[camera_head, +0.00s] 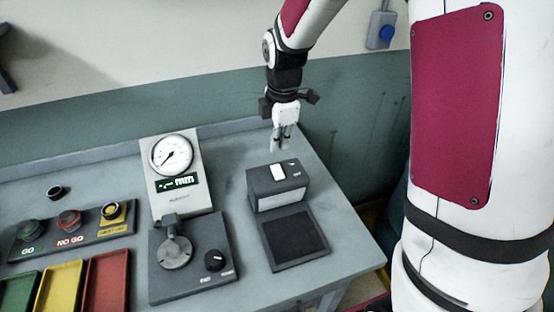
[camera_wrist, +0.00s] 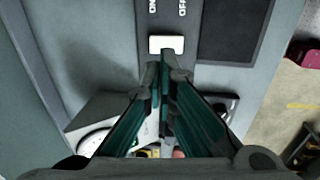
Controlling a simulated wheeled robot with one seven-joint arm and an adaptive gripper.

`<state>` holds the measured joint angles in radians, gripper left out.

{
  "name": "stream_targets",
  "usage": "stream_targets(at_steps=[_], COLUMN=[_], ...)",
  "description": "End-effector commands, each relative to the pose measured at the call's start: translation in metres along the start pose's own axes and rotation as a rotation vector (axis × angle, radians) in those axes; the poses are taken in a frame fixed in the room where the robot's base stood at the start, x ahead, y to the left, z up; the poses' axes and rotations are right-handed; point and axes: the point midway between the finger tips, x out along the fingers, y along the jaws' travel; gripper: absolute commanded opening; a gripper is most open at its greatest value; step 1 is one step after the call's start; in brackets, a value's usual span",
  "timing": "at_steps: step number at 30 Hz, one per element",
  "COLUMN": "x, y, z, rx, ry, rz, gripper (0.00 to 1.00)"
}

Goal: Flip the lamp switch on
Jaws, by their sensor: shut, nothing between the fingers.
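The lamp box (camera_head: 278,189) is a dark grey box at the right of the bench, with a pale front face. Its switch (camera_head: 278,172) is a small white rocker on top. In the wrist view the white switch (camera_wrist: 166,43) lies just beyond my fingertips, with ON and OFF lettering at the top edge of the picture. My gripper (camera_head: 281,148) points down, behind and above the box in the head view. In the wrist view my gripper (camera_wrist: 164,57) is shut and empty, its tips close to the switch's edge. I cannot tell whether they touch it.
A dark pad (camera_head: 294,237) lies in front of the lamp box. A button panel (camera_head: 72,232) and coloured trays (camera_head: 60,287) are farther left.

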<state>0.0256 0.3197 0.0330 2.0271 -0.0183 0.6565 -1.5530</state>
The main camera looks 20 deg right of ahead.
Motion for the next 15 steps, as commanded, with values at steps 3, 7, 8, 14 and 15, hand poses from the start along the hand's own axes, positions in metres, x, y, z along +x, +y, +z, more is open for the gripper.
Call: stream_targets(at_steps=[3,7,8,14,15], x=[0.024,0.047,0.051,0.072,0.074], y=[-0.002,-0.002,-0.002,-0.001,-0.001], z=[-0.001,0.000,0.000,0.000,0.000], rx=[0.000,0.001,0.000,0.000,0.001], ry=[0.000,-0.001,0.000,0.000,0.000], rz=[-0.005,-0.004,-0.003,-0.001,0.001], gripper=[0.00,0.00,0.00,0.00,0.00])
